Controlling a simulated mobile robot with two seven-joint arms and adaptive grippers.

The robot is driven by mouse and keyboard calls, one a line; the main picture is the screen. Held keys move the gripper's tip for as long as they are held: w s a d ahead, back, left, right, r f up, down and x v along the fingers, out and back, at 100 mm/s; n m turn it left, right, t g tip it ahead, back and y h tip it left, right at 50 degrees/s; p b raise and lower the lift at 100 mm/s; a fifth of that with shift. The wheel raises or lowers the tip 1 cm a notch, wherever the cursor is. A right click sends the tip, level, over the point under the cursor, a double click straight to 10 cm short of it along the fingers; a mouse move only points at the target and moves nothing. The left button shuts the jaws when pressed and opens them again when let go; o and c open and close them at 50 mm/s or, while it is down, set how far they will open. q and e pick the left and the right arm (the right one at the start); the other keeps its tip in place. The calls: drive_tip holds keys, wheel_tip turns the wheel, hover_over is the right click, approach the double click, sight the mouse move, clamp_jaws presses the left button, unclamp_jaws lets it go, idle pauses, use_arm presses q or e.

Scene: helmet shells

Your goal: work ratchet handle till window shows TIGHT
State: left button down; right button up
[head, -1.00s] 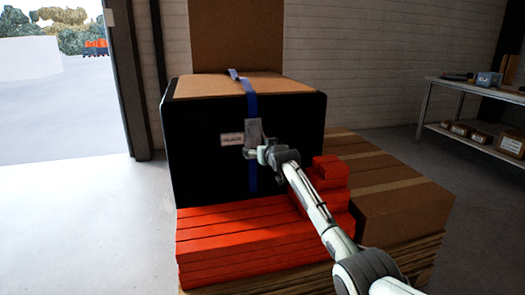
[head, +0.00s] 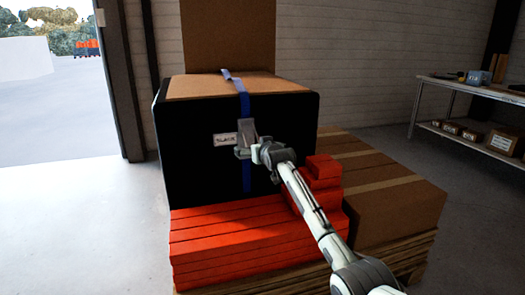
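A grey ratchet (head: 248,131) sits on a blue strap (head: 243,100) that runs over a black box-shaped load (head: 285,125) and down its front. A small white window (head: 224,140) left of the ratchet carries dark lettering that seems to read SLACK, though it is small and blurred. My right gripper (head: 243,153) is at the lower end of the ratchet, in front of the strap. I cannot tell whether its fingers are closed on the handle. My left gripper is not in view.
Red stacked pieces (head: 235,240) lie in front of the load, and cardboard cartons (head: 395,205) stand to its right, on a wooden pallet (head: 415,255). A shelf table (head: 450,85) stands at the right. The floor (head: 90,220) at the left is clear.

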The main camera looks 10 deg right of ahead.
drive_tip(key=v, duration=1)
drive_tip(key=shift+s, duration=0.2)
drive_tip(key=shift+r, duration=0.15)
